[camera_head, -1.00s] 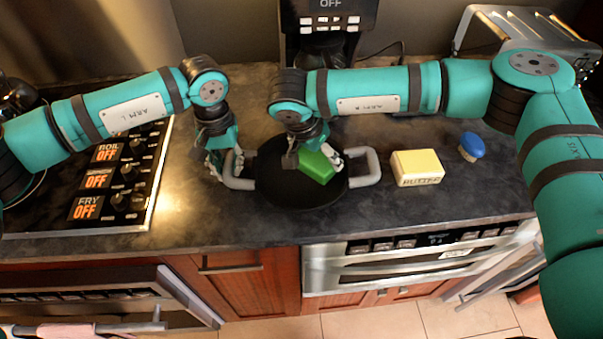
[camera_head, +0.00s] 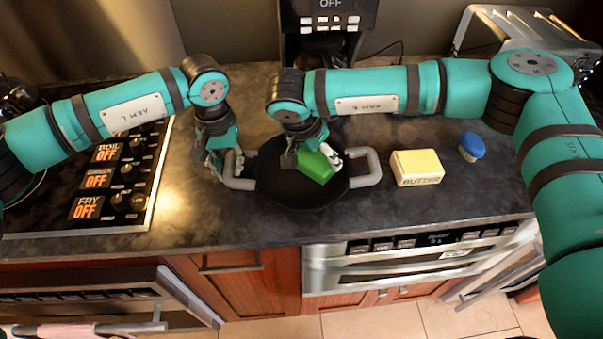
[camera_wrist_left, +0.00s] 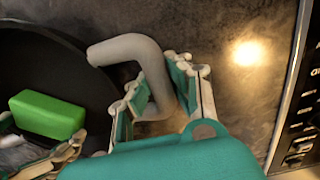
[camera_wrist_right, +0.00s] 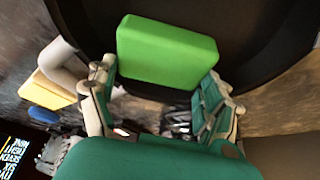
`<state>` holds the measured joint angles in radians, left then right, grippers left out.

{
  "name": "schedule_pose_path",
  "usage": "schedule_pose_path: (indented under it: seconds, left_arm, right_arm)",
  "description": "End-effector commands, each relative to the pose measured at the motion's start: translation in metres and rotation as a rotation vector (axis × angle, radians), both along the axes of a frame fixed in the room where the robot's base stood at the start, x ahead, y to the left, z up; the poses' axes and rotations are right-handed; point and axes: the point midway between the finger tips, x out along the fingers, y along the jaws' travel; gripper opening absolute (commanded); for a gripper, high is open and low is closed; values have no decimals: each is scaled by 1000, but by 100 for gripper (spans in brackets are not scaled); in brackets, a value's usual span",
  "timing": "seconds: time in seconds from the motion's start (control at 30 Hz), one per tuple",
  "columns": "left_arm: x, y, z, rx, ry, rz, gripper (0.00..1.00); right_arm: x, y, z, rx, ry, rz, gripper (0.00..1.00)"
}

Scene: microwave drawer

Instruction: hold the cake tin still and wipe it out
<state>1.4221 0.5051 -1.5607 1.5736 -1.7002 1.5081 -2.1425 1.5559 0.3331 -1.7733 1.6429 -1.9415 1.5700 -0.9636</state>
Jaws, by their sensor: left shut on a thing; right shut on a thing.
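The cake tin (camera_head: 292,197) is a round black pan with a grey handle on each side, lying on the dark counter. My left gripper (camera_head: 229,163) is shut on its left handle (camera_head: 240,184); in the left wrist view the fingers sit either side of the grey handle (camera_wrist_left: 128,47). My right gripper (camera_head: 313,158) is shut on a green sponge (camera_head: 316,168) inside the tin, right of its middle. The sponge shows between the fingers in the right wrist view (camera_wrist_right: 166,52). Whether it touches the tin's floor is hard to tell.
A butter box (camera_head: 416,167) and a blue-topped brush (camera_head: 471,146) stand right of the tin. A cooktop panel (camera_head: 112,180) lies to the left. A coffee machine (camera_head: 327,22) is behind, and a toaster (camera_head: 530,35) is at back right. The counter's front edge is near the tin.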

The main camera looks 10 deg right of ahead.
Motion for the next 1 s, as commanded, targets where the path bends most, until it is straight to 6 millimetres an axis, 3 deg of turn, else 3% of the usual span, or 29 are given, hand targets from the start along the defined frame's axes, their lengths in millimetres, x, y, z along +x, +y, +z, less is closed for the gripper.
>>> schedule_pose_path:
  seconds: [0.17, 0.6, 1.0]
  left_arm:
    - [1, 1, 0, 2, -1, 3, 0]
    - [1, 1, 0, 1, -1, 2, 0]
    - [1, 1, 0, 2, -1, 2, 0]
  right_arm:
    - [0, -3, -1, -4, 1, 0, 25]
    - [1, 21, -1, -1, 1, 1, 25]
    - [0, 0, -2, -3, 0, -2, 25]
